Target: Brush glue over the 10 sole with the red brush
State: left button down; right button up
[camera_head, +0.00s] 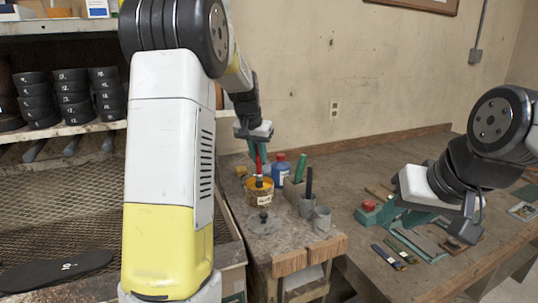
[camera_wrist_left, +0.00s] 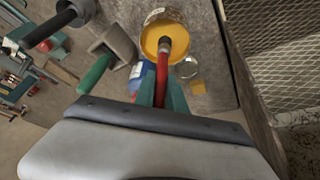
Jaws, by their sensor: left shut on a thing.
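My left gripper (camera_head: 258,152) is shut on the red brush (camera_head: 258,164), which points down at the yellow glue can (camera_head: 262,198). In the left wrist view, the red brush (camera_wrist_left: 161,72) has its dark lower end over or inside the can's opening (camera_wrist_left: 151,40); I cannot tell how deep. The black sole marked 10 (camera_head: 50,272) lies flat at the lower left, well away from the brush. My right gripper (camera_head: 392,214) is over the right of the bench, among green parts; its finger opening is unclear.
A blue bottle (camera_head: 280,168), a green-handled tool (camera_head: 300,168) and a grey holder with a dark handle (camera_head: 309,182) stand beside the can. A round lid (camera_head: 264,224) lies in front. Tools (camera_head: 390,257) lie on the right bench.

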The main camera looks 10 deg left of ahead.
pick_arm(q)
jog(key=shift+f, duration=0.45)
dwell(0.6)
jog(key=shift+r, duration=0.1)
jog(key=shift+r, duration=3.45)
